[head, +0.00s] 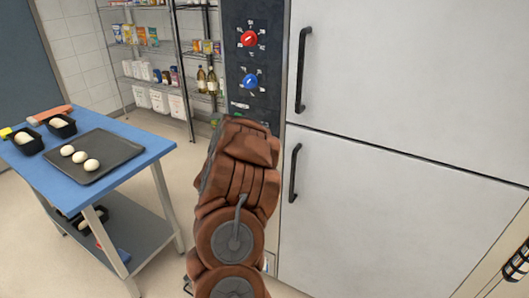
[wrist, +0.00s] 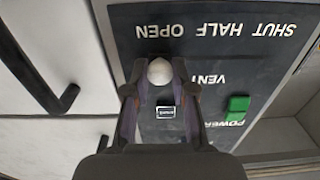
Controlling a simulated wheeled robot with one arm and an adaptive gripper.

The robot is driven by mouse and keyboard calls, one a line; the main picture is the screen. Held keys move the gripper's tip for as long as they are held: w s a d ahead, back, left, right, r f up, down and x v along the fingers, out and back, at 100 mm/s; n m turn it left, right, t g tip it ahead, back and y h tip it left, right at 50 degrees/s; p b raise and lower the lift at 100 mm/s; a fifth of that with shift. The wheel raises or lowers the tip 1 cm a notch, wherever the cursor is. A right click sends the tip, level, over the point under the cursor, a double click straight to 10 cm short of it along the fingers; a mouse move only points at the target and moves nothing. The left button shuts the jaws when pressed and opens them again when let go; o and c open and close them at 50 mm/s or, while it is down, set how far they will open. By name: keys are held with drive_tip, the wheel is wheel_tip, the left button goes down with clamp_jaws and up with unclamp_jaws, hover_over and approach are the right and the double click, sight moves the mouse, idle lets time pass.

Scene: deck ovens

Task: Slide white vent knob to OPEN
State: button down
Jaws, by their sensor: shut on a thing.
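In the wrist view, the white vent knob (wrist: 159,71) is round and sits on the dark control panel (wrist: 205,75). The panel's lettering is upside down in this view, with OPEN at left, HALF in the middle and SHUT at right. The knob lines up with the word OPEN. My gripper (wrist: 158,76) is shut on the knob, with one finger on each side of it. In the head view my arm hides the gripper and the knob.
A green power switch (wrist: 236,106) is to the right of the gripper in the wrist view. Red (head: 249,38) and blue (head: 250,81) dials are higher on the panel. Oven doors with black handles (head: 303,70) stand at right. A blue table (head: 140,140) stands at left.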

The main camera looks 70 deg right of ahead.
drive_tip(key=shift+s, duration=0.15)
drive_tip(key=c, duration=0.9)
unclamp_jaws()
drive_tip(key=shift+c, duration=0.2)
drive_tip(key=w+a, duration=0.1)
drive_tip(key=a, duration=1.1)
drive_tip(key=shift+w, duration=0.25)
